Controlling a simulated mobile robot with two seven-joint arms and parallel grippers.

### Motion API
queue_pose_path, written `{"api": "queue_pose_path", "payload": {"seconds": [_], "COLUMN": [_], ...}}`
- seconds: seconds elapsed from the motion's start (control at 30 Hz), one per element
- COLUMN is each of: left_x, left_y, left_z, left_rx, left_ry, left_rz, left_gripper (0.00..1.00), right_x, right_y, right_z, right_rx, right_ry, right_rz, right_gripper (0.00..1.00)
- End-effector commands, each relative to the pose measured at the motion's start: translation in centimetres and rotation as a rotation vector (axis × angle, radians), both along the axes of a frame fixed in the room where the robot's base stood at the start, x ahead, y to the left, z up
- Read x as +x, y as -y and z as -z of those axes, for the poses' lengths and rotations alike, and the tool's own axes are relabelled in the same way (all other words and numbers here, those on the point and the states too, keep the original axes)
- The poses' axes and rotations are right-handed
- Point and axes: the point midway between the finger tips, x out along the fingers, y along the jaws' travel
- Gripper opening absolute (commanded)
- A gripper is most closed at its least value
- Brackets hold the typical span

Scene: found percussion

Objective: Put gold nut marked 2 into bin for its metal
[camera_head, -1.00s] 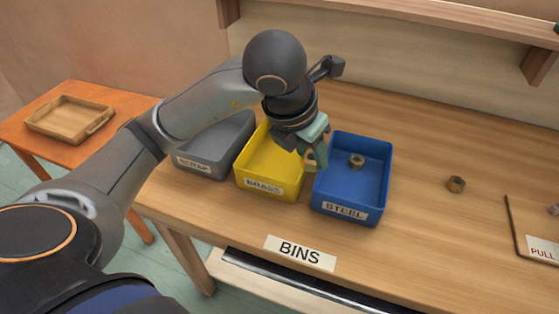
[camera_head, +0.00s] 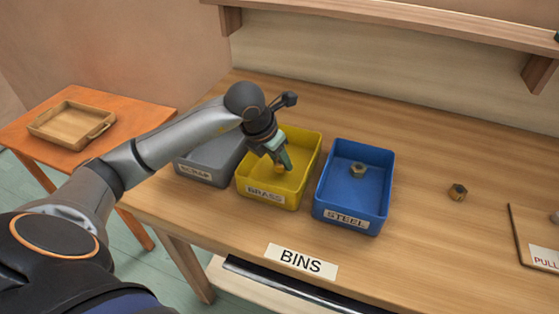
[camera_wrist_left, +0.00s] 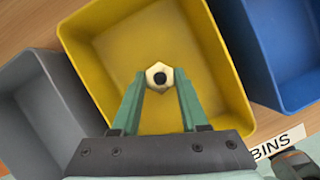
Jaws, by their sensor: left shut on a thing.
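A gold nut (camera_head: 280,169) sits between the fingertips of my left gripper (camera_head: 281,164), inside the outline of the yellow bin labelled BRASS (camera_head: 306,172). In the left wrist view the nut (camera_wrist_left: 160,68) shows as a light gold hexagon with a dark hole, gripped at the tips of the green fingers (camera_wrist_left: 160,80), over the yellow bin's floor (camera_wrist_left: 140,35). No number can be read on it. Its exact height above the bin floor is hard to tell. My right gripper is not in view.
A grey bin labelled SCRAP (camera_head: 203,160) stands left of the yellow one. A blue bin labelled STEEL (camera_head: 350,202) stands right and holds a nut (camera_head: 358,170). Another nut (camera_head: 458,192) lies on the bench. A wooden tray (camera_head: 72,122) is on the orange side table.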

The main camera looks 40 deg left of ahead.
Motion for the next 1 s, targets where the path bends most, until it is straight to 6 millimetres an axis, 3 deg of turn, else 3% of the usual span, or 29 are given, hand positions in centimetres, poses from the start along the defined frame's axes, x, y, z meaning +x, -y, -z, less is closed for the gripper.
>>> {"api": "queue_pose_path", "payload": {"seconds": [0.1, 0.47, 0.5, 0.73, 1.0], "left_x": [0.00, 0.02, 0.00, 0.00, 0.00], "left_y": [-0.02, 0.03, 0.02, 0.03, 0.03], "left_z": [1.03, 1.49, 1.32, 1.29, 1.14], "left_rx": [0.000, 0.000, 0.000, 0.000, 0.000], "left_ry": [0.001, 0.003, 0.002, 0.001, 0.001], "left_rz": [0.000, 0.000, 0.000, 0.000, 0.000], "left_gripper": [0.00, 0.00, 0.48, 0.74, 0.74], "right_x": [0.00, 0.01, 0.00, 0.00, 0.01], "right_y": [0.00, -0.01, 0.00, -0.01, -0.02], "right_z": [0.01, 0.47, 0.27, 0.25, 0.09], "right_rx": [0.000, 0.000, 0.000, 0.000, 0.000], "right_ry": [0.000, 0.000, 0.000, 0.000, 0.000], "right_rz": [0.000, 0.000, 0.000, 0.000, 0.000], "right_gripper": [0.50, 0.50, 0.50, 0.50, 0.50]}}
